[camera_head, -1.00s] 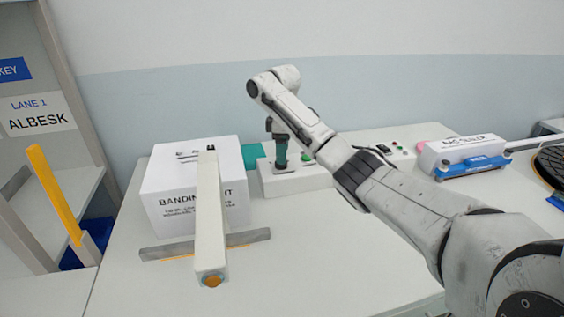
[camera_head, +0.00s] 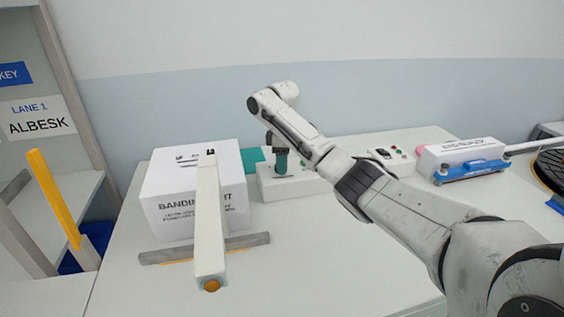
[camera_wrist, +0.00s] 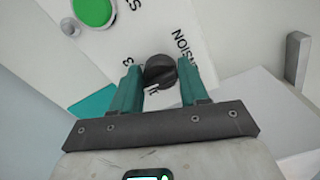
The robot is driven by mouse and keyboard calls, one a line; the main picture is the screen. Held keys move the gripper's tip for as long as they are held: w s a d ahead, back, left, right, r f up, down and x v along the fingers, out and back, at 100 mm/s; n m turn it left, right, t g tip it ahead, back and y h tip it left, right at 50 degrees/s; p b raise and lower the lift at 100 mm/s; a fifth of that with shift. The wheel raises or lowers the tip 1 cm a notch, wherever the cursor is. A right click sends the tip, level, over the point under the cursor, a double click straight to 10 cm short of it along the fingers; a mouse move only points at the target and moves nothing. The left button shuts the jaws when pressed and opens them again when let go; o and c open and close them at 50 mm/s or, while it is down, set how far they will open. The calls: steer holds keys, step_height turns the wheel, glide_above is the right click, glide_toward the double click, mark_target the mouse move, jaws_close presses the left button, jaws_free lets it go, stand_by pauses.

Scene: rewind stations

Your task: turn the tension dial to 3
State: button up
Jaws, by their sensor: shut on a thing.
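The fingertips hide parts of the panel's lettering, and I cannot read the dial's setting. In the head view, my gripper (camera_head: 281,161) points down at the white control box (camera_head: 290,187) on the table. My arm hides part of that box, and the dial is not visible there.
A white banding unit (camera_head: 168,206) with a long upright-ended bar (camera_head: 209,220) stands left of the control box. A green button (camera_wrist: 92,10) is near the dial. A bag sealer (camera_head: 471,170) with a blue bar stands at right. The table front (camera_head: 310,265) is clear.

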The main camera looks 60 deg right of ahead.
steer(key=shift+c, duration=1.4)
steer(key=shift+p, duration=0.35)
steer(key=m+p, duration=0.2)
steer(key=p, duration=0.1)
steer(key=shift+a+r+m, duration=0.15)
steer(key=shift+r+m, duration=0.1)
steer(key=shift+m, duration=0.05)
steer(key=m+p, duration=0.3)
steer(key=shift+f+p, duration=0.1)
steer(key=shift+p, duration=0.2)
steer(key=shift+f+m+p, duration=0.1)
steer(key=shift+m+p, duration=0.85)
steer(key=shift+m, duration=0.65)
steer(key=o, duration=1)
